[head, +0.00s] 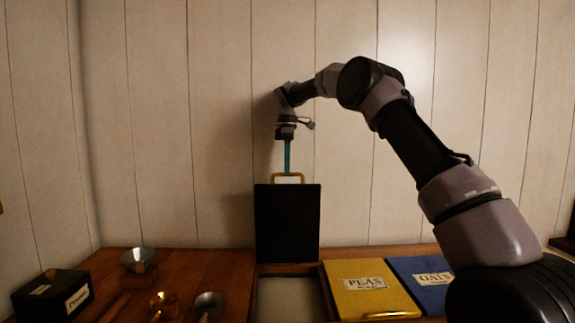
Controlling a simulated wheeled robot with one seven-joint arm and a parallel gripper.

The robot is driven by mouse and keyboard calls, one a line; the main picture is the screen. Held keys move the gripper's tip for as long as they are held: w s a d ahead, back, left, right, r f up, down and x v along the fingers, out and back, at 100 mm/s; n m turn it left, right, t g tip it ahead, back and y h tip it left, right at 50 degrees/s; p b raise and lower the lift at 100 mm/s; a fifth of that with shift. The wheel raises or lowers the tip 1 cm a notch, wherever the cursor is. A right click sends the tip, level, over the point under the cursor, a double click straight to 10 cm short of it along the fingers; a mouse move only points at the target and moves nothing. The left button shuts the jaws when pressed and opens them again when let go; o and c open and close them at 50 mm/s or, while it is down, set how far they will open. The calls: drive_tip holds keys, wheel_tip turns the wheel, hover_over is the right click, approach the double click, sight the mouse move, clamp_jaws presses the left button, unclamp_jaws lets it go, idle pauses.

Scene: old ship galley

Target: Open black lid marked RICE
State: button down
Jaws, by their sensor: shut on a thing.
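The black lid (287,222) stands upright at the back edge of its bin, with a plain dark face toward me. No RICE marking shows on this face. Its brass handle (301,181) is at the top edge. My gripper (287,171) points down and is shut on the handle from above. The open bin (288,298) below the lid shows a pale interior; its front is cut off by the picture's edge.
A yellow lid marked PEAS (372,289) and a blue lid marked OATS (424,280) lie shut to the right. A black labelled box (53,296), a metal funnel (138,260) and a scoop (208,303) stand on the wooden counter at left. A plank wall is behind.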

sight(288, 176)
drive_tip(key=c, duration=0.7)
unclamp_jaws()
drive_tip(key=f, duration=0.4)
drive_tip(key=shift+s+d+g, duration=0.2)
drive_tip(key=shift+s+g, duration=0.05)
drive_tip(key=shift+g, duration=0.05)
drive_tip(key=shift+r, duration=0.1)
drive_tip(key=r, duration=0.7)
drive_tip(key=w+r, duration=0.1)
drive_tip(key=r, duration=0.2)
drive_tip(key=shift+w+a+r, duration=0.1)
drive_tip(key=shift+a+r, duration=0.05)
drive_tip(key=shift+r, duration=0.1)
drive_tip(key=shift+c, duration=0.7)
